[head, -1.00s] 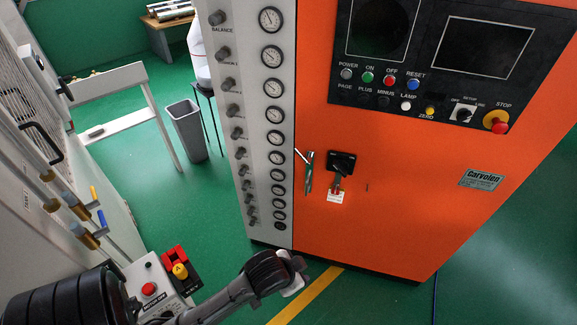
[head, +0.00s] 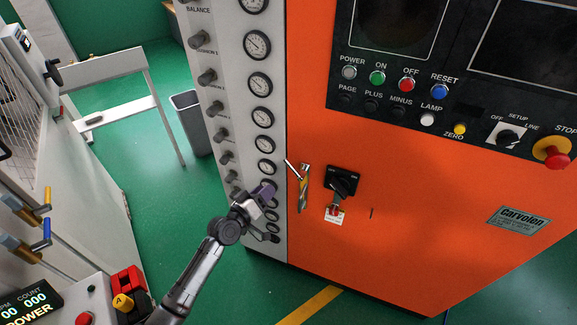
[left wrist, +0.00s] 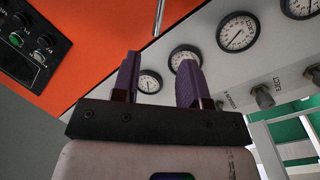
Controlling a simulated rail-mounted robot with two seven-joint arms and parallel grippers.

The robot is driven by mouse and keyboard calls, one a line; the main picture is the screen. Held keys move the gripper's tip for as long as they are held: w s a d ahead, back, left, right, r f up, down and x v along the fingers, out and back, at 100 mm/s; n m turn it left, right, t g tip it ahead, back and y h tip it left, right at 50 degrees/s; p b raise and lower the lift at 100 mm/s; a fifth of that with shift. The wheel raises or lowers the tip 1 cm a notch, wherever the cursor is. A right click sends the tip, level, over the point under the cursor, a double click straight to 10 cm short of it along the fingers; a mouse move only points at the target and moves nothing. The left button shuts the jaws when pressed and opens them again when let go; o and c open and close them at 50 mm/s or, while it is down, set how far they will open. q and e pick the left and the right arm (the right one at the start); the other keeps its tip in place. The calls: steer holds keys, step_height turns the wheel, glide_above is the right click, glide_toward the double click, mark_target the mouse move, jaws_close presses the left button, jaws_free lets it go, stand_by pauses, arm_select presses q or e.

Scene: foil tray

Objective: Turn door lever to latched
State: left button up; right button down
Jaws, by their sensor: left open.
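The door lever (head: 303,187) is a slim silver handle on the left part of the orange cabinet door, with a thin rod sticking out up and to the left. A silver bar, likely part of this lever, shows at the top of the left wrist view (left wrist: 159,14). My left gripper (head: 266,207) is open, with purple fingers. It is left of the lever and apart from it, in front of the grey gauge panel. In the left wrist view the fingers (left wrist: 158,78) stand apart with nothing between them. My right gripper is not in view.
The orange cabinet (head: 400,240) has a black switch (head: 342,181) with a hanging tag right of the lever. The gauge panel (head: 232,90) carries several dials and protruding knobs. A grey bin (head: 190,122) and white frame (head: 120,105) stand at left.

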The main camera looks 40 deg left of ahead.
mark_target(291, 168)
arm_select(q)
steer(key=w, duration=0.6)
steer(key=w+b, duration=0.1)
steer(key=w, duration=0.6)
steer(key=shift+w+a, duration=0.2)
steer(key=shift+w, duration=0.05)
steer(key=shift+c, duration=0.3)
jaws_close()
